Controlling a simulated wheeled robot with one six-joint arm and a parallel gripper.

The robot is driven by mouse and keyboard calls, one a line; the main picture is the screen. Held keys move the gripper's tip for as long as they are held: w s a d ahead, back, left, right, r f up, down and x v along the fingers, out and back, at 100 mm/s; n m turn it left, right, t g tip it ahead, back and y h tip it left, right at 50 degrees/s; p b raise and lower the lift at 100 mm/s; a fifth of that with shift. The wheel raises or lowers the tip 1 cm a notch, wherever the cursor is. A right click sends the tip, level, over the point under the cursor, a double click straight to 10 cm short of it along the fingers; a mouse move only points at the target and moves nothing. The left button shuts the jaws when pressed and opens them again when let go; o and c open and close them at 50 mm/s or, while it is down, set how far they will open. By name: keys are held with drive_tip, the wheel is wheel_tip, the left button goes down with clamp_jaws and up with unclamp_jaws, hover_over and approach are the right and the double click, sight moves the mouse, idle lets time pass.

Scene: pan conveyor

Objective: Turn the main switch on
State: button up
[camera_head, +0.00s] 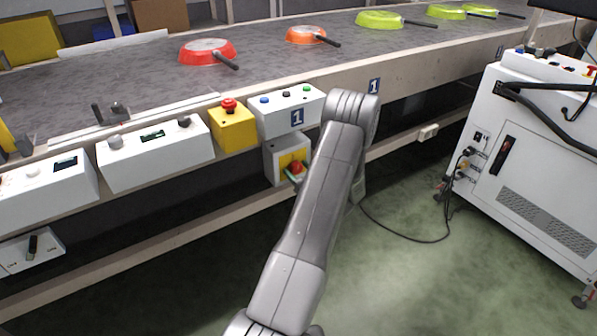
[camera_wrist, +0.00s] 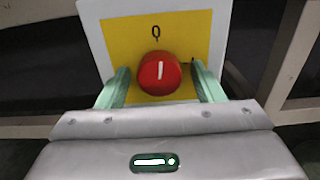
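The main switch is a red round knob (camera_wrist: 158,74) on a yellow plate (camera_wrist: 118,32) of a white box; it also shows in the head view (camera_head: 297,166), below the front of the conveyor. A white mark on the knob stands upright, toward a label above it that looks like 0. My gripper (camera_wrist: 160,68) has its two green fingers on the left and right of the knob. A gap shows on each side, so it appears open around the knob, not clamped on it. In the head view my arm hides part of the switch box.
The conveyor (camera_head: 130,85) carries several pans. A white cabinet (camera_head: 535,165) stands at the right. Green floor between is mostly clear, with a cable on it.

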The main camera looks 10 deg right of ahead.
drive_tip(key=c, duration=0.9)
drive_tip(key=shift+m, duration=0.3)
drive_tip(key=m, duration=0.3)
drive_tip(key=shift+m+p, duration=0.3)
drive_tip(key=shift+p, duration=0.1)
drive_tip(key=m+p, duration=0.1)
drive_tip(key=m, duration=0.2)
drive_tip(key=shift+s+a+m, duration=0.1)
drive_tip(key=shift+m, duration=0.2)
drive_tip(key=m+p, duration=0.1)
drive_tip(key=m, duration=0.2)
drive_tip(key=shift+m+p, duration=0.4)
drive_tip(key=shift+m, duration=1.5)
